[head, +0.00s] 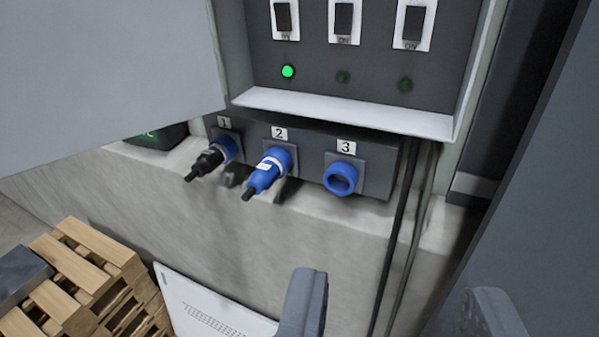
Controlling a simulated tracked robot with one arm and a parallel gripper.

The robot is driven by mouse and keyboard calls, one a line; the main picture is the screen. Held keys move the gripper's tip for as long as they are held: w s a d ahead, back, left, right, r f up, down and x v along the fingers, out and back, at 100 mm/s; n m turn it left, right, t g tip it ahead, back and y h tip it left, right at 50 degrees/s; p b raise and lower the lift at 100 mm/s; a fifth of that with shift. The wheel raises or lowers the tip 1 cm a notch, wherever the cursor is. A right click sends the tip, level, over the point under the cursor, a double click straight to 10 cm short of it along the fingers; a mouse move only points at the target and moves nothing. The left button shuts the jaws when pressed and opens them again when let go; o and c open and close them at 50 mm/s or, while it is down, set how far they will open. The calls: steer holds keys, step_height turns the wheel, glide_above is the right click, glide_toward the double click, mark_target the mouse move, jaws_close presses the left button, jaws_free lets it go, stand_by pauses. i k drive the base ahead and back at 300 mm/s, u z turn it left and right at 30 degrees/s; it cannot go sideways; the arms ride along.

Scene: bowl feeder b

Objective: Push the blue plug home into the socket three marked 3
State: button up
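Socket three (342,175) is a round blue socket under the label 3, at the right of a dark socket box. It faces me with nothing in it. The blue plug (267,174) sits at the socket under the label 2, with its short dark cable end pointing down and left. I cannot tell how deep it sits. My gripper (396,292) is at the bottom of the view, below and right of the sockets. Its two grey fingers are wide apart, with nothing between them.
A black plug (206,162) sits at socket one. Above are three switches and a lit green lamp (288,71). An open grey door (95,70) covers the upper left. Dark cables (402,230) hang right of socket three. Wooden pallets (85,270) stand lower left.

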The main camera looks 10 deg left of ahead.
mark_target(266, 173)
steer(key=z, duration=1.75)
steer(key=k, duration=1.65)
steer(key=u, duration=1.75)
steer(key=i, duration=1)
steer(key=u, duration=0.05)
